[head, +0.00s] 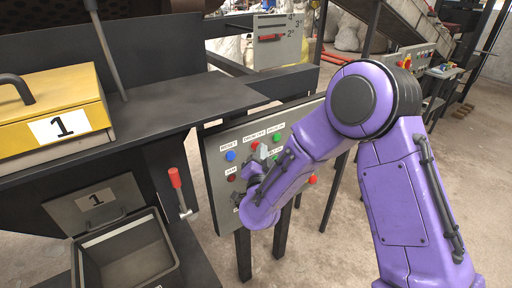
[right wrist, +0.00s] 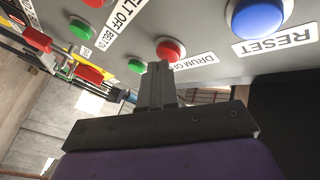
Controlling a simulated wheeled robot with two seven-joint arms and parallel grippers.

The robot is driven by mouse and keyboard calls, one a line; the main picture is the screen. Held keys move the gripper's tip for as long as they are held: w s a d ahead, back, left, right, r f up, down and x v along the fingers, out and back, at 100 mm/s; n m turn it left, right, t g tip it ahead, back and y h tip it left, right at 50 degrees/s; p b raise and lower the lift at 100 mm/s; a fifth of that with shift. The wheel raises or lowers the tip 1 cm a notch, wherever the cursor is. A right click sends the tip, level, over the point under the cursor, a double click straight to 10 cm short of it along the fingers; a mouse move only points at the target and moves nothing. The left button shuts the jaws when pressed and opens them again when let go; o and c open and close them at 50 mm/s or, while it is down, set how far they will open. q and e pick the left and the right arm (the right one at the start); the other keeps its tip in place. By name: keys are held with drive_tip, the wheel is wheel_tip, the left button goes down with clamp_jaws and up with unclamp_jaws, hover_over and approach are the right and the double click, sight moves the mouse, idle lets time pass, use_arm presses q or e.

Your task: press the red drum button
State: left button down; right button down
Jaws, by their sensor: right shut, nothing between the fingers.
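The red drum button (right wrist: 170,49) sits on the grey control panel, above a label that reads DRUM OFF in the right wrist view. In the head view it shows as a small red spot (head: 256,143) at the panel's top, partly hidden by my right gripper (head: 260,158). My right gripper is shut and empty. In the right wrist view its fingertips (right wrist: 158,68) appear right beside the red button's lower left edge; I cannot tell whether they touch it. My left gripper is not in view.
A blue RESET button (head: 230,156) and a green button (head: 277,138) flank the red one. Other red and green buttons lie further along the panel. A red-handled lever (head: 175,178) and an open grey bin (head: 125,250) stand to the left.

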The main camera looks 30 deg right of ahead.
drive_tip(key=shift+w, duration=0.2)
drive_tip(key=shift+s, duration=0.1)
idle(0.4)
drive_tip(key=shift+s, duration=0.75)
drive_tip(key=s, duration=0.5)
drive_tip(key=shift+d+p, duration=0.25)
drive_tip(key=shift+p, duration=0.1)
idle(0.4)
